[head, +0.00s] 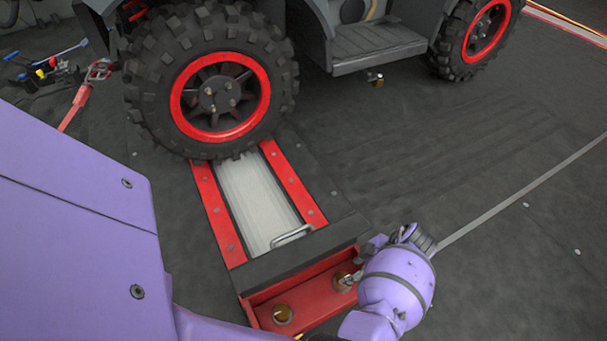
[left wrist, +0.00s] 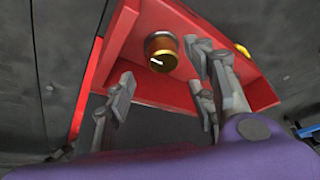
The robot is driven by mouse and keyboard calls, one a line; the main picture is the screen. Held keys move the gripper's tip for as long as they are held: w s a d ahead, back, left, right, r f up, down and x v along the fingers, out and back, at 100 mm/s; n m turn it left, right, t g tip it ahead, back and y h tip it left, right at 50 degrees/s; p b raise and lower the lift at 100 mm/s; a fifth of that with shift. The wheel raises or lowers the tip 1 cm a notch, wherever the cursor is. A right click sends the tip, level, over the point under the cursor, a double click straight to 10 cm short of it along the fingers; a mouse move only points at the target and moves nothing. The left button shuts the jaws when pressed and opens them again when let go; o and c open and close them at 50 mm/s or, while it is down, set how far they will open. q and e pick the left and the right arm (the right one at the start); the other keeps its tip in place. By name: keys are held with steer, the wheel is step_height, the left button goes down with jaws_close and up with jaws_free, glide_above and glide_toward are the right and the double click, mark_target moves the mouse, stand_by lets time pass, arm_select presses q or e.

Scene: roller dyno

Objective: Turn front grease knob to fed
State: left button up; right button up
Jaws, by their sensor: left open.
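Two round brass-coloured knobs sit on a red box at the end of the roller unit: one at the lower left (head: 283,314) and one further right (head: 343,281). My left gripper (head: 353,279) is at the right knob and partly covers it in the head view. In the left wrist view, a knob (left wrist: 161,50) with a dark face and a white pointer mark shows ahead of my open left fingers (left wrist: 160,86). A gap shows between them and the knob. The other knob's yellow edge (left wrist: 242,49) shows behind a finger. I cannot read any labels. My right gripper is not in view.
A large tyre with a red rim (head: 220,95) stands at the far end of the red-railed roller bed (head: 255,200). A metal handle (head: 291,236) lies near the box. Tools and cables (head: 50,68) lie at the upper left.

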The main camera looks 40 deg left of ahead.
arm_select(q)
steer(key=b+x, duration=0.1)
steer(key=x, duration=0.2)
steer(key=b+x, duration=0.1)
steer(key=x, duration=0.2)
steer(key=shift+f, duration=0.1)
steer(key=shift+f+b, duration=0.2)
steer(key=shift+b, duration=0.1)
steer(key=shift+c, duration=1.2)
steer(key=shift+r, duration=0.1)
steer(key=c, duration=0.8)
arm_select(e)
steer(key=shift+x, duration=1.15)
